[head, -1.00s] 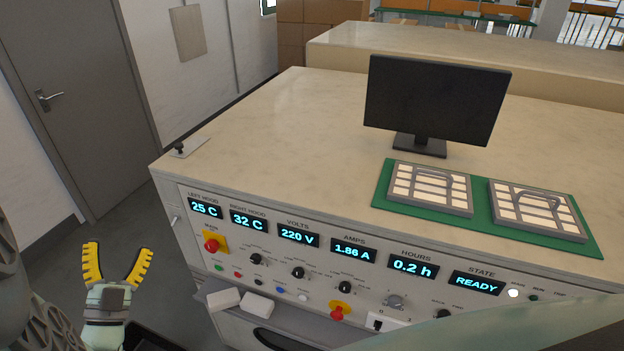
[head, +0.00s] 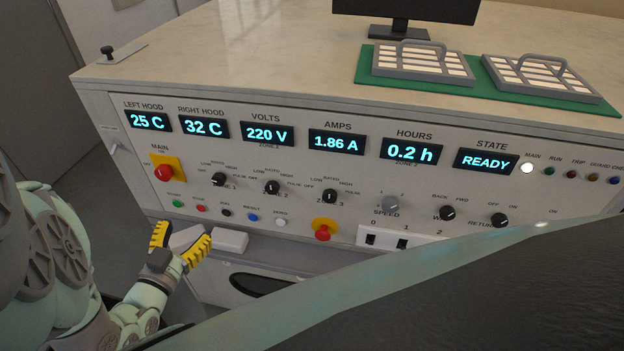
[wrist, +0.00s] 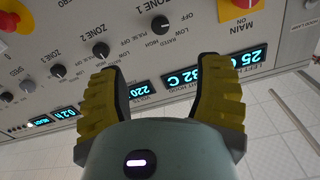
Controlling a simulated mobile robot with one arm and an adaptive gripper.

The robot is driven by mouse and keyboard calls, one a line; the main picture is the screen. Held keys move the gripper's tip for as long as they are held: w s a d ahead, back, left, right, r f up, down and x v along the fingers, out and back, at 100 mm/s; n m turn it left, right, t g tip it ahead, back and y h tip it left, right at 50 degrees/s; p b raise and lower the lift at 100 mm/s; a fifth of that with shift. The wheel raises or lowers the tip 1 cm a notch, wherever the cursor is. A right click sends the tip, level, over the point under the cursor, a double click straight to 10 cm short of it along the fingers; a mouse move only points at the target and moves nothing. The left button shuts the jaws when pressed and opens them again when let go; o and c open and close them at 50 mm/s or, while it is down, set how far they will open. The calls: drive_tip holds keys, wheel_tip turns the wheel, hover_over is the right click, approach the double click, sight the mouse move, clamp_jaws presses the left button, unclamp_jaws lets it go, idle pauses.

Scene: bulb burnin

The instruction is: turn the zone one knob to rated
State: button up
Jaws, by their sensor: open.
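The zone one knob (head: 219,179) is a small black dial, leftmost of three on the sloping control panel (head: 350,205). LOW, RATED and HIGH are printed around it; its pointer is too small to read. In the wrist view the knob (wrist: 160,24) shows upside down, beyond the gap between the fingers. My gripper (head: 179,240) has yellow ribbed fingers, spread open and empty. In the head view it is below and left of the knob, in front of the panel's lower edge and apart from the knob. In the wrist view my gripper (wrist: 160,68) frames the displays.
The zone two knob (head: 272,187) and zone three knob (head: 330,196) sit to the right. A red main switch (head: 164,172) on yellow is to the left, and a red emergency button (head: 323,231) lower right. White blocks, one plain here (head: 230,240), lie on the ledge below.

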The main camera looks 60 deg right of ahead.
sight(218, 182)
drive_tip(key=b+x, duration=0.2)
drive_tip(key=x, duration=1.2)
drive_tip(key=shift+d, duration=0.35)
drive_tip(key=shift+w+d+r, duration=0.15)
drive_tip(key=shift+w+d, duration=0.15)
drive_tip(key=shift+d, duration=0.1)
clamp_jaws()
